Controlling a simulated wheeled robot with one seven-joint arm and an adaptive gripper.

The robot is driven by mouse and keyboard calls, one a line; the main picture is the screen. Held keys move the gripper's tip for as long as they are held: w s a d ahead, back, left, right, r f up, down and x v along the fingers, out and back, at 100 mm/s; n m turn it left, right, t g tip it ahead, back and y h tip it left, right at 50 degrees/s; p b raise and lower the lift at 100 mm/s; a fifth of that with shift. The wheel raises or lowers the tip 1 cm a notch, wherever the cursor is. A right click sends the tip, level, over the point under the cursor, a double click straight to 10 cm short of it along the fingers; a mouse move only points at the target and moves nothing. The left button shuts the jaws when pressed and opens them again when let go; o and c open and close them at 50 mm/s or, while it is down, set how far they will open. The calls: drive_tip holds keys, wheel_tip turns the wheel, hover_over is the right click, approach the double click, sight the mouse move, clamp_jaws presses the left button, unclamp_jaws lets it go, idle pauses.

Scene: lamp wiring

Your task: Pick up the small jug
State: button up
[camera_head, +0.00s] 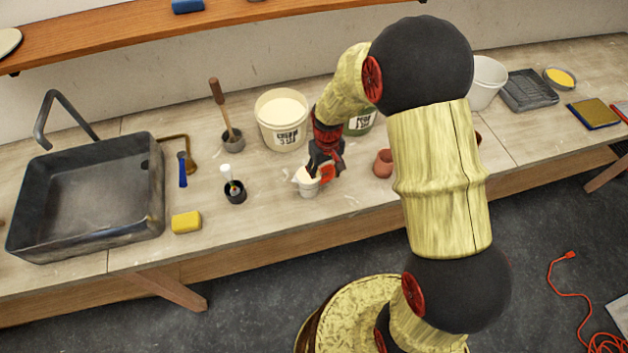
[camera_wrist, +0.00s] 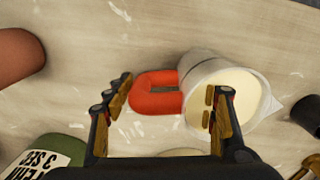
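The small jug (camera_head: 306,185) is white and stands upright on the bench below my gripper (camera_head: 325,165). In the wrist view the jug (camera_wrist: 190,75) holds a cream-coloured content, with a spout on the right and an orange-red loop handle (camera_wrist: 150,103) on the left. My gripper (camera_wrist: 166,100) is open in that view. Its left finger is just left of the handle's outer end, and its right finger overlaps the jug's mouth. The handle lies between the fingers. I cannot tell the height of the fingertips over the jug.
A terracotta pot (camera_head: 383,163) stands right of the jug. A large cream bucket (camera_head: 282,138) and a green tin (camera_head: 361,124) stand behind. A black cup with a brush (camera_head: 235,193), a yellow sponge (camera_head: 187,222) and a dark sink (camera_head: 60,239) are to the left.

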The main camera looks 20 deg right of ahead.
drive_tip(key=c, duration=1.4)
